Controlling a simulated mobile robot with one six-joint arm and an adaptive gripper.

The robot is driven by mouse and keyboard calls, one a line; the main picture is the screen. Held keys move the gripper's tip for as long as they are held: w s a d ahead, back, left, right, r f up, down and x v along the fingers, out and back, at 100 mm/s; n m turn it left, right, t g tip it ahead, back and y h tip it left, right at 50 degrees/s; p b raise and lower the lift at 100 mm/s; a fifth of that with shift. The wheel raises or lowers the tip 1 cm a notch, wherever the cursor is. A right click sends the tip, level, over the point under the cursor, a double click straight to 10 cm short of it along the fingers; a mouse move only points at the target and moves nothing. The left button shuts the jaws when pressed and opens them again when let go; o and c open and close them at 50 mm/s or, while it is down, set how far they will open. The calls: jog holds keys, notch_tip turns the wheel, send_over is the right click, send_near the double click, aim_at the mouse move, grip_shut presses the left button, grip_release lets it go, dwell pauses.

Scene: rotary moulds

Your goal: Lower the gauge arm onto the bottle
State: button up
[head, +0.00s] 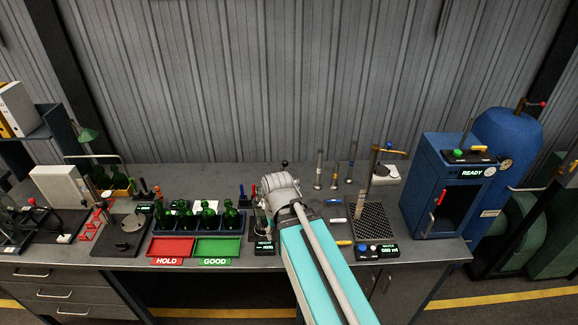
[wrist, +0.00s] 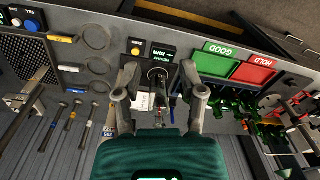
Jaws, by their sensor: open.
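The height gauge (head: 257,217) stands at the bench's middle, left of my arm and partly hidden by it. Its small display (head: 264,247) sits at the front edge; it also shows in the wrist view (wrist: 162,53). In the wrist view my gripper (wrist: 163,84) is open, with a finger on each side of the gauge's dark post (wrist: 159,76). I see no contact with the fingers. I cannot make out the gauge arm's height or a bottle under it. Several green bottles (head: 207,215) stand in a rack left of the gauge.
A red HOLD tray (head: 171,248) and a green GOOD tray (head: 217,248) lie in front of the rack. Upright tools (head: 335,177) stand behind my arm. A perforated plate (head: 372,222) and a blue cabinet (head: 428,190) stand to the right.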

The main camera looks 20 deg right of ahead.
jog(key=w, duration=0.1)
jog(key=w+f+y+b, duration=0.1)
jog(key=w+f+m+y+b, duration=0.1)
jog(key=shift+w+d+f, duration=0.1)
jog(key=shift+w+d, duration=0.15)
jog(key=shift+d, duration=0.1)
grip_shut()
jog(key=w+d+m+t+y+b, duration=0.3)
jog(key=w+d+y+b, duration=0.35)
jog(key=w, duration=0.35)
jog(key=w+d+r+m+t+y+b, duration=0.1)
jog(key=w+d+t+y+b, duration=0.1)
jog(key=d, duration=0.4)
jog(key=w+d+r+m+t+y+b, duration=0.1)
jog(key=w+d+r+t+y+b, duration=0.1)
jog(key=d, duration=0.5)
jog(key=w+d+r+m+t+y+b, duration=0.1)
jog(key=w+d+r+t+y+b, duration=0.1)
jog(key=d, duration=0.4)
jog(key=shift+w+d+r+t+b, duration=0.2)
jog(key=shift+d+t+b, duration=0.1)
jog(key=shift+t+b, duration=0.55)
